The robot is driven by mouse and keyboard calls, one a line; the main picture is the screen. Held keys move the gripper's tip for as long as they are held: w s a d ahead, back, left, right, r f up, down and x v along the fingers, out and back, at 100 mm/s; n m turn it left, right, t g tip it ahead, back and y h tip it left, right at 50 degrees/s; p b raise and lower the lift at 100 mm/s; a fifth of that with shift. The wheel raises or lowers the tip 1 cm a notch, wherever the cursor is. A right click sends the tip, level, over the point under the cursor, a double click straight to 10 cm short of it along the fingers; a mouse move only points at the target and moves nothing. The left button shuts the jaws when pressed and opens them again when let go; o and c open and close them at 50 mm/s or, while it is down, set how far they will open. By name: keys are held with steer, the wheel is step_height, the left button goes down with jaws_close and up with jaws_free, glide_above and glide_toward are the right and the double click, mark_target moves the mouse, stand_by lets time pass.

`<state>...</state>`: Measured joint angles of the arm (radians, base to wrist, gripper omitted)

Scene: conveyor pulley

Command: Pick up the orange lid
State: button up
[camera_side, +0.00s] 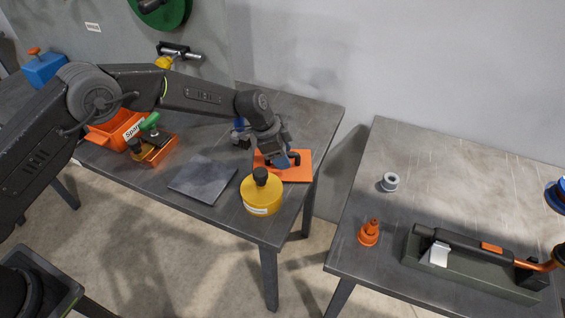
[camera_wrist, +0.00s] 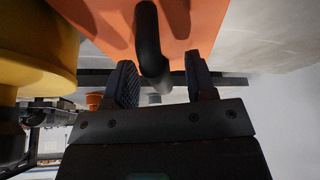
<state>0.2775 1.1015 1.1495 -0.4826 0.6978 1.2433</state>
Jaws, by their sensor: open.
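The orange lid (camera_side: 303,172) is a flat orange plate lying on the left table near its right edge. It also fills the top of the wrist view (camera_wrist: 205,22). Its black curved handle (camera_wrist: 150,45) shows between my two fingers in the wrist view. My gripper (camera_side: 287,161) is low over the lid, pointing down at the handle. The fingers (camera_wrist: 160,82) are open, one on each side of the handle, with gaps visible. The side view hides part of the lid and handle behind my gripper.
A yellow canister (camera_side: 261,195) with a black knob stands close beside the lid; it is large at left in the wrist view (camera_wrist: 40,50). A grey plate (camera_side: 203,179) lies further left. An orange bin (camera_side: 108,134) and small tray (camera_side: 158,152) stand beyond it. A gap separates the right table (camera_side: 440,180).

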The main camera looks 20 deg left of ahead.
jaws_close()
steer(key=shift+r, duration=0.2)
stand_by(0.3)
